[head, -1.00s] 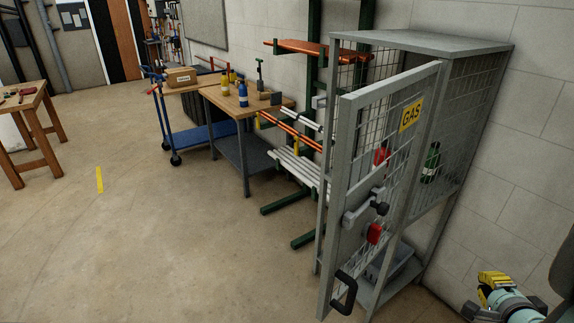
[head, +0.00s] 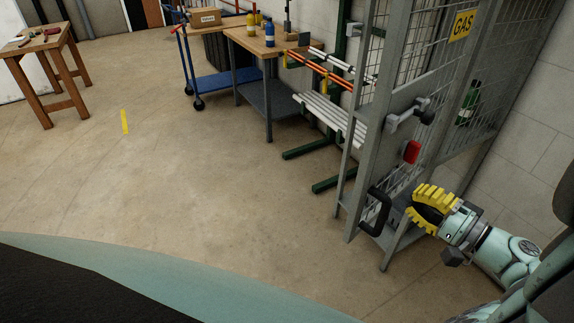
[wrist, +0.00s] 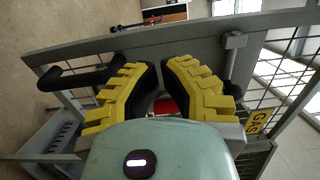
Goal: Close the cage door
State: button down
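The grey mesh cage door (head: 380,130) stands ajar, swung out from the gas cage (head: 500,75). It has a black pull handle (head: 376,212) low on its free edge, a latch (head: 408,116), a red part (head: 411,152) below the latch and a yellow GAS sign (head: 461,25). My gripper (head: 416,206), with yellow-padded fingers, is just right of the handle, apart from it. In the wrist view, the fingers (wrist: 162,72) are parted and empty, facing the door's grey frame (wrist: 195,45). The handle (wrist: 80,78) lies left of them there.
A green bottle (head: 468,103) stands inside the cage. A rack with pipes (head: 330,118), a workbench (head: 268,48) and a blue trolley (head: 215,85) stand beyond it. A wooden table (head: 40,45) is at far left. The middle floor is clear.

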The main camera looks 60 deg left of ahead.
aim_at(369, 171)
jog(key=a, duration=0.2)
jog(key=s+a+p, duration=0.1)
jog(key=a, duration=0.2)
jog(key=a+p, duration=0.1)
jog(key=a, duration=0.2)
jog(key=shift+s+a+r, duration=0.15)
jog(key=shift+s, duration=0.05)
jog(key=shift+a+f+p, duration=0.2)
jog(key=shift+a+p, duration=0.2)
jog(key=shift+a, duration=0.4)
